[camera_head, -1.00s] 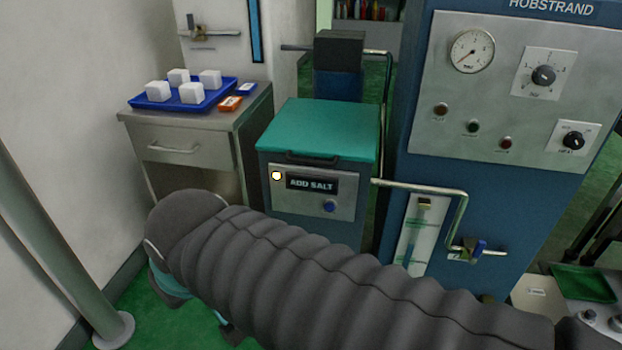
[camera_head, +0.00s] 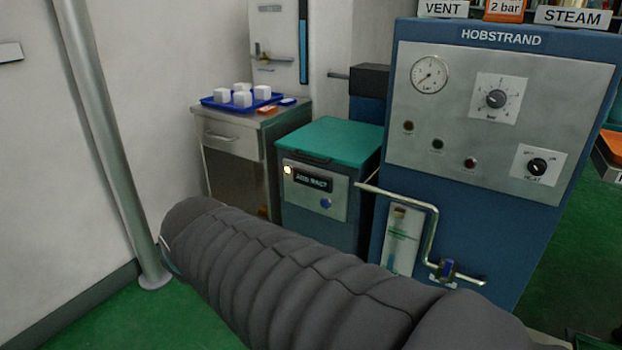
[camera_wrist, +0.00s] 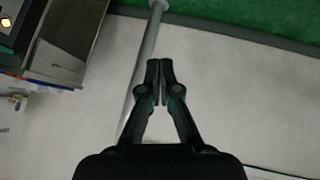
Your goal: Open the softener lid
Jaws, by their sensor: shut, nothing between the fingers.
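The softener is a blue box with a green lid (camera_head: 328,140), and the lid is down. A dark handle (camera_head: 305,158) runs along the lid's front edge. Its front panel (camera_head: 337,200) carries a lit yellow lamp, a dark display and a blue button. My gripper (camera_wrist: 160,68) shows in the wrist view, shut and empty, pointing towards a pale wall and a grey pole. In the head view my arm crosses the foreground and my gripper is hidden behind it. The gripper is apart from the softener.
A grey pole (camera_head: 112,150) stands at the left by the wall. A cabinet (camera_head: 232,139) with a blue tray (camera_head: 222,105) of white blocks stands left of the softener. The blue boiler (camera_head: 470,240) is at right, with a bent pipe (camera_head: 432,225) reaching towards the softener. Green floor shows at lower left.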

